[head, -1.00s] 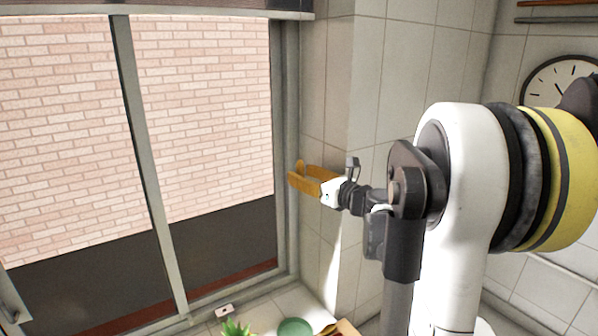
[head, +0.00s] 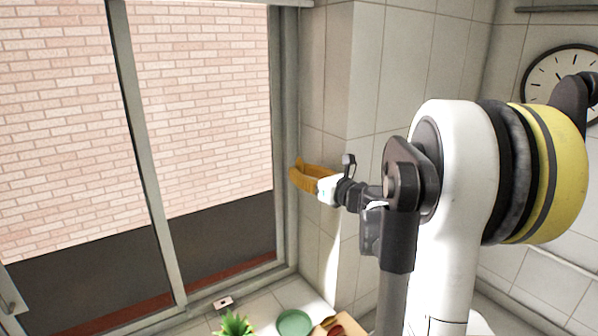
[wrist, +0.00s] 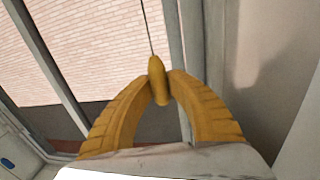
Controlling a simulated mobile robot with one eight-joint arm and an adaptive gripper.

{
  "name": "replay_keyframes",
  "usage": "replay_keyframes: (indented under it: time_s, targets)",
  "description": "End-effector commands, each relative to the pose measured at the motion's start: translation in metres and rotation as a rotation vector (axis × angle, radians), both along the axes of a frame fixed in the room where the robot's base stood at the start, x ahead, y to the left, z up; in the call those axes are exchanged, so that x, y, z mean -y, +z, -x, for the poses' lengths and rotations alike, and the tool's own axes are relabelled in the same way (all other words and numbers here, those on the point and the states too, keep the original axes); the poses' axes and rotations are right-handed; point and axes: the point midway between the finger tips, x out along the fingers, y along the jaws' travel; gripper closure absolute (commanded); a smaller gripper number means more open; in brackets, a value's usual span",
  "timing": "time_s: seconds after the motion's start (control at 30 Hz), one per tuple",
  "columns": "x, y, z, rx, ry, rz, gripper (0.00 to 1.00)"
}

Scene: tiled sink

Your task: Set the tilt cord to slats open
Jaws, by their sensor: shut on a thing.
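The tilt cord (wrist: 147,28) shows as a thin dark line in the wrist view, running up out of the picture. A yellow-brown knob (wrist: 157,82) hangs at its lower end. My gripper (wrist: 162,84) has its two orange fingers shut on this knob, one on each side. In the head view my gripper (head: 296,172) is at the right edge of the window, in front of the frame; the cord and the knob cannot be made out there. The slats are not clearly in view.
The window frame (head: 285,130) stands behind my gripper, with tiled wall (head: 320,110) to its right. Below are a green plant (head: 235,325), a green plate (head: 294,322) and a wooden board (head: 350,326). A wall clock (head: 560,80) hangs at the right.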

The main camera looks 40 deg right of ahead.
Motion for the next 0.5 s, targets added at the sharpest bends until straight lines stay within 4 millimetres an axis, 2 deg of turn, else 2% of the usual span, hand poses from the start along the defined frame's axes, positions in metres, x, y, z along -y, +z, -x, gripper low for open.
replay_keyframes:
  time_s: [0.03,0.3,0.5]
  targets:
    - [0.0,-0.018,0.0,-0.001,0.0,0.0,1.0]
    - [0.0,-0.073,0.0,-0.001,0.0,0.001,1.0]
    - [0.0,-0.081,0.0,-0.002,0.0,0.001,1.0]
